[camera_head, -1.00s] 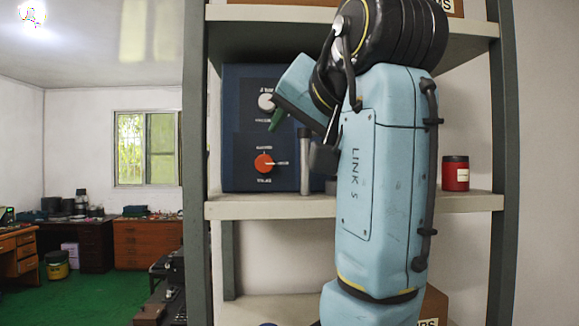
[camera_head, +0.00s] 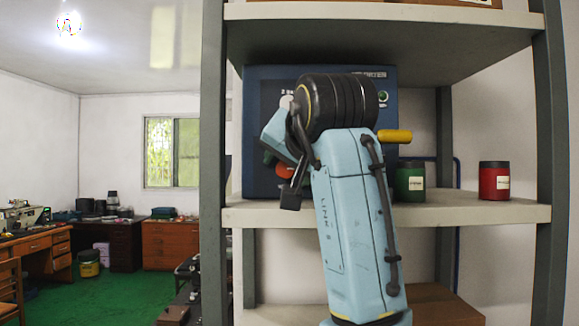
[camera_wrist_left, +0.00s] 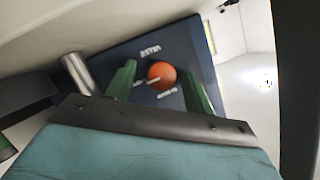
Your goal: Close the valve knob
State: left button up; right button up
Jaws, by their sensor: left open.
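The valve knob is a round orange knob on the front of a dark blue control box (camera_head: 258,95) on the middle shelf. In the head view only a sliver of the knob (camera_head: 270,158) shows past my left wrist. In the left wrist view the knob (camera_wrist_left: 161,75) faces me, with a pale pointer directed left in the picture. My left gripper (camera_wrist_left: 159,73) is open, its two green fingers on either side of the knob in that view. I cannot tell whether they touch it or how deep they reach. My right gripper is not in view.
A grey metal post (camera_wrist_left: 80,73) stands beside the box. A green can (camera_head: 410,182) and a red can (camera_head: 494,180) stand on the shelf (camera_head: 470,208) to the right. A yellow rod (camera_head: 394,136) sticks out behind my arm. The upper shelf (camera_head: 400,15) overhangs.

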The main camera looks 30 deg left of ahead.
pick_arm(q)
jog(key=shift+s, duration=0.2)
jog(key=c, duration=1)
jog(key=shift+o, duration=0.2)
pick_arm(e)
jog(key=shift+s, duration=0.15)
